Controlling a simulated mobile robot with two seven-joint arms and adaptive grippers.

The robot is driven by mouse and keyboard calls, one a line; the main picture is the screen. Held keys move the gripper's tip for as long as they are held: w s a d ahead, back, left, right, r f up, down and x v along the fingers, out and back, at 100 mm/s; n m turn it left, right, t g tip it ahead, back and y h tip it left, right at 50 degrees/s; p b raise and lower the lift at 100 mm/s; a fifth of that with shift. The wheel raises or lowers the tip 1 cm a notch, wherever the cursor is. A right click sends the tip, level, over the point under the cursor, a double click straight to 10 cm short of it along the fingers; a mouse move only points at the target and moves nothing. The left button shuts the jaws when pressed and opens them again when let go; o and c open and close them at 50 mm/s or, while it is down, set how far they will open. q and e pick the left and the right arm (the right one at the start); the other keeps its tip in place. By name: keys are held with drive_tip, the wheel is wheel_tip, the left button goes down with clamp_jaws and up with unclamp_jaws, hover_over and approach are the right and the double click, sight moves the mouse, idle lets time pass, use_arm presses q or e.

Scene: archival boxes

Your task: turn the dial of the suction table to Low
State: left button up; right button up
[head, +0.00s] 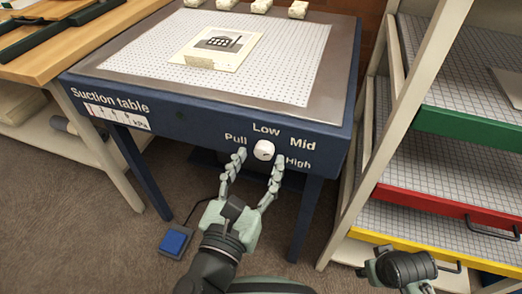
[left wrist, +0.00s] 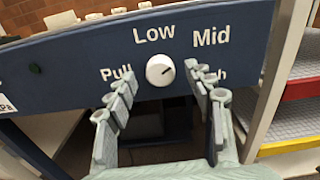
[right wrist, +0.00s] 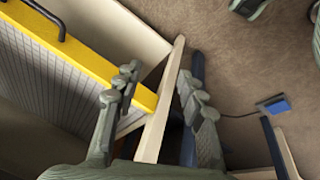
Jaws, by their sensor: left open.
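The suction table (head: 215,108) has a dark blue front panel with the words Pull, Low, Mid and High around a white round dial (head: 264,150). In the left wrist view the dial (left wrist: 160,70) has a small dark mark on its right side, roughly toward Mid or High; the exact setting is hard to tell. My left gripper (head: 261,158) is open, with one finger on each side of the dial and visible gaps to it. Its fingers partly cover Pull and High in the left wrist view. My right gripper (right wrist: 160,88) is open and empty, away from the dial.
A card with a dark picture (head: 216,47) and several pale blocks (head: 261,6) lie on the table top. A rack with green, red and yellow-edged shelves (head: 440,195) stands at the right. A blue pedal (head: 175,241) lies on the floor. A wooden bench (head: 80,45) stands left.

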use_arm(q)
drive_tip(key=shift+x, duration=0.95)
use_arm(e)
drive_tip(key=shift+w+f, duration=0.1)
drive_tip(key=shift+f, duration=0.3)
use_arm(q)
drive_tip(key=shift+c, duration=0.5)
drive_tip(key=c, duration=1.1)
drive_tip(key=shift+o, duration=0.2)
